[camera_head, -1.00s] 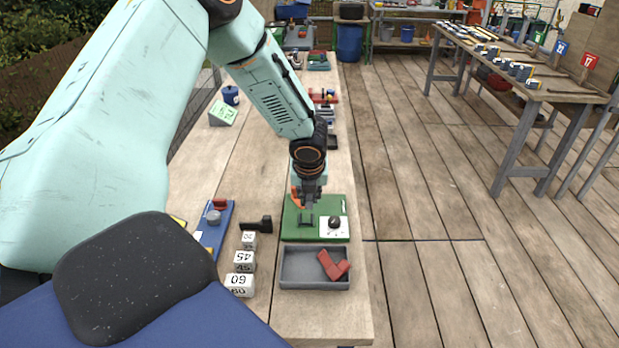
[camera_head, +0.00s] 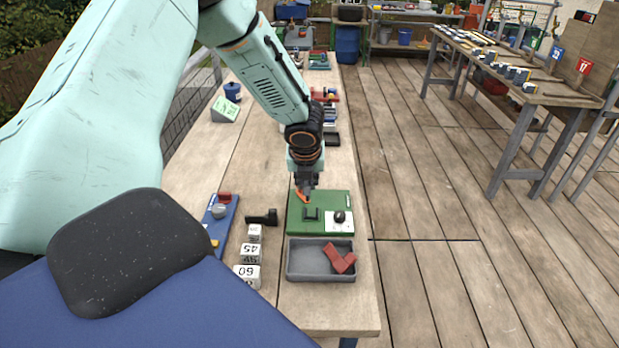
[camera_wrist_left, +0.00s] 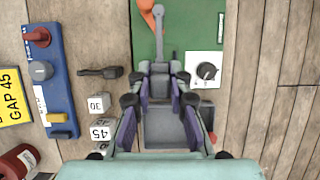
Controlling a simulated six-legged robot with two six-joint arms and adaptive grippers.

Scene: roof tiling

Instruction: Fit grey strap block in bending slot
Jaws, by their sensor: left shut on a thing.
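My left gripper (camera_head: 307,188) is over the far left part of the green board (camera_head: 347,200), pointing down. In the left wrist view its fingers (camera_wrist_left: 160,82) are closed around a grey piece, which I take as the grey strap block; it is mostly hidden between the fingers. A grey bar with a rounded end (camera_wrist_left: 159,35) extends from there over the green board. An orange part (camera_head: 303,198) shows beside the fingertips. A small dark slotted block (camera_head: 311,214), probably the bending slot, stands on the board just nearer than the gripper. My right gripper is not in view.
A white plate with a black knob (camera_head: 340,216) is on the board's right. A grey tray (camera_head: 302,275) with a red angled piece (camera_head: 341,262) lies nearer. Numbered white blocks (camera_head: 250,253), a black tool (camera_head: 262,217) and a blue board (camera_head: 228,222) lie left.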

